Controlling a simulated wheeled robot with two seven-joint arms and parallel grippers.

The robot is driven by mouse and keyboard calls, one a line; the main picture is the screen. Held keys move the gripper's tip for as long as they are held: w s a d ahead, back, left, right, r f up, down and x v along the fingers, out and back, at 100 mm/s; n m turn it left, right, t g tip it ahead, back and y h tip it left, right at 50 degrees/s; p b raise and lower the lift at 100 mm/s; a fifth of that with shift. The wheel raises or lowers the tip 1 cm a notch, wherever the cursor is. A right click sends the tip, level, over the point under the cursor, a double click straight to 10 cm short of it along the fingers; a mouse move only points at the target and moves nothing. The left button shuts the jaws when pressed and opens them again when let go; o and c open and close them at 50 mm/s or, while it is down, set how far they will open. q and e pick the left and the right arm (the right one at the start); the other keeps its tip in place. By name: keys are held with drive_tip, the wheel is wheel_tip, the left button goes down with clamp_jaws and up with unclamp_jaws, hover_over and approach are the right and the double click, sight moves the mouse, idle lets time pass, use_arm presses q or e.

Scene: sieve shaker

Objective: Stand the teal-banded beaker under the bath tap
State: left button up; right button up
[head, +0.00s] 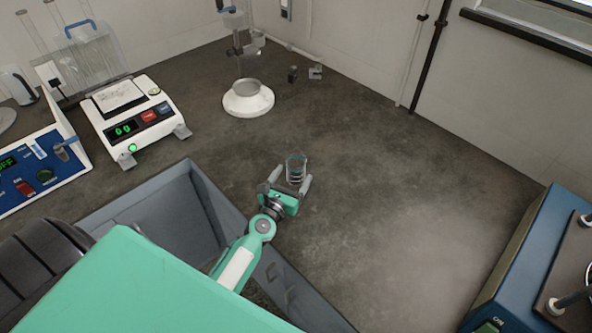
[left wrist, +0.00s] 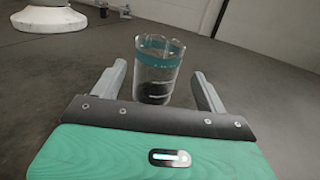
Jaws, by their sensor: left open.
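The teal-banded beaker (head: 296,168) is clear glass and stands upright on the dark bench in the middle of the head view. In the left wrist view the beaker (left wrist: 158,68) shows its teal band near the rim. My left gripper (head: 291,186) is open, with its two fingers on either side of the beaker's near side. In the left wrist view the left gripper (left wrist: 160,85) has a gap between each finger and the glass. The bath tap cannot be told for certain. My right gripper is not in view.
A white round-based stand (head: 248,101) is behind the beaker. A white device with a green display (head: 133,118) and a blue-white panel unit (head: 38,172) are left. A grey sink-like recess (head: 212,205) lies near. A blue machine (head: 535,262) is right. Bench right of the beaker is clear.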

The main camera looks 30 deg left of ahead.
sight(299, 162)
use_arm(q)
drive_tip(key=shift+w, duration=0.25)
drive_tip(key=w, duration=0.4)
drive_tip(key=shift+a+p, duration=0.35)
drive_tip(key=shift+p, duration=0.05)
drive_tip(key=shift+w, duration=0.4)
drive_tip(key=c, duration=1.2)
drive_tip(key=shift+o, duration=0.2)
drive_tip(key=shift+r, duration=0.1)
wheel_tip(299, 162, up, 20)
drive_tip(key=p, duration=1.9)
